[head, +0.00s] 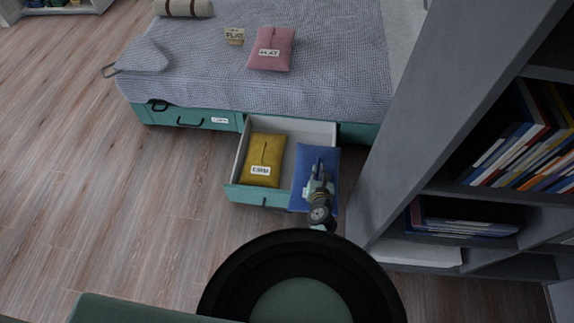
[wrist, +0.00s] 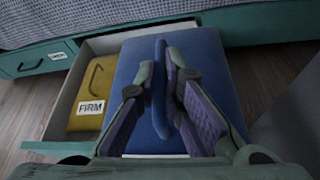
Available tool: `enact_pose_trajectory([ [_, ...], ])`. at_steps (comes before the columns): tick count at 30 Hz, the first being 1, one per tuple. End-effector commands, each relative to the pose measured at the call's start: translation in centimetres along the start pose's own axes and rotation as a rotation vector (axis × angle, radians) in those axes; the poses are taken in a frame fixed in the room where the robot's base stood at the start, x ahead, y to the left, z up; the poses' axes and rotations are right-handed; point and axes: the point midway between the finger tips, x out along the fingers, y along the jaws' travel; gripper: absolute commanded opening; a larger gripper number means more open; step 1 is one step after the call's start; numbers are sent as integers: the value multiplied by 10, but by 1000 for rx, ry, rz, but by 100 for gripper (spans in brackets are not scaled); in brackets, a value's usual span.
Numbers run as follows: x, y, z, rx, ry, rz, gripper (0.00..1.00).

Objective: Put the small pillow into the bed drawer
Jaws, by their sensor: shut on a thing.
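The teal bed drawer (head: 248,192) is pulled open from under the bed. My gripper (head: 318,172) is shut on a raised fold of a blue pillow (head: 303,193). The pillow covers the drawer's right part and overlaps its front and right edges in the head view; its height above the floor of the drawer is hard to tell. In the wrist view the blue pillow (wrist: 208,60) fills the middle, its fold between the fingers (wrist: 161,85). A yellow pillow (head: 263,152) labelled FIRM lies in the drawer's left part. It also shows in the wrist view (wrist: 92,88).
A grey bookshelf (head: 408,140) stands close to the right of the drawer. Another drawer front (head: 180,117) is at left. The wooden floor (head: 120,200) at left is clear.

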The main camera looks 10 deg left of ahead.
Motion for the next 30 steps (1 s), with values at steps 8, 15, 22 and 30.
enact_pose_trajectory([
  [8, 40, 4, 18, 1, -8, 6, 0],
  [15, 102, 8, 40, 4, -8, 4, 0],
  [22, 152, 12, 59, 2, -6, 4, 0],
  [30, 184, 6, 32, 2, -2, 3, 0],
])
